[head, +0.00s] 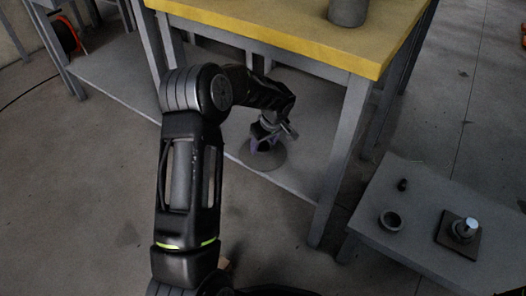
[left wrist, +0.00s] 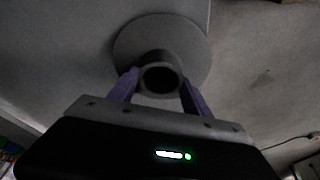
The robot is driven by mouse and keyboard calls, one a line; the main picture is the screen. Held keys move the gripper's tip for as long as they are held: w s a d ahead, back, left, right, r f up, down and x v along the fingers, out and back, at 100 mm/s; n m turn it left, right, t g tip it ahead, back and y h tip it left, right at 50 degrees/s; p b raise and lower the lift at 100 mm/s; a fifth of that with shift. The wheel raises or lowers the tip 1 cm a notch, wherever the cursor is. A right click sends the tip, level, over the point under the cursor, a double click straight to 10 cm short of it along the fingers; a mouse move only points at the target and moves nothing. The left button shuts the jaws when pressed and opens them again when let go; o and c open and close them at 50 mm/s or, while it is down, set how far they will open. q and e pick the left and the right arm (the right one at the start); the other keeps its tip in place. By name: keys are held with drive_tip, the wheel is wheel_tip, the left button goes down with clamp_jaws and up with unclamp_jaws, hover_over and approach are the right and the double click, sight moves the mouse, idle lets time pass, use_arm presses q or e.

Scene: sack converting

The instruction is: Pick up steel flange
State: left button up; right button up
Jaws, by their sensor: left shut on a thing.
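The steel flange (head: 272,162) is a grey round disc with a short hollow neck. In the head view it is at the lower shelf under the yellow-topped table, near the shelf's front edge. My left gripper (head: 264,141) reaches down to it, and my arm hides part of it. In the left wrist view the flange (left wrist: 192,42) shows its disc and open neck. The purple fingers of my left gripper (left wrist: 159,88) are shut on the neck, one on each side. I cannot tell whether the disc still touches the shelf. My right gripper does not show.
The yellow tabletop (head: 300,38) overhangs the grey lower shelf (head: 125,85), with a table leg (head: 340,165) right of the flange. A grey cylinder (head: 348,10) stands on top. A low grey table (head: 420,235) at right holds a ring (head: 390,221) and a square plate (head: 447,240).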

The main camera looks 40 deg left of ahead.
use_arm(q)
clamp_jaws()
idle(0.3)
drive_tip(key=shift+r, duration=0.15)
drive_tip(key=shift+w+r, duration=0.1)
drive_tip(key=shift+r+p, duration=0.6)
drive_tip(key=shift+r, duration=0.2)
wheel_tip(320, 180, up, 2)
drive_tip(key=shift+r+p, duration=0.1)
drive_tip(key=shift+p, duration=0.45)
drive_tip(key=s+p, duration=0.2)
drive_tip(key=s, duration=1.6)
drive_tip(key=shift+d+f, duration=0.15)
drive_tip(key=shift+f, duration=0.15)
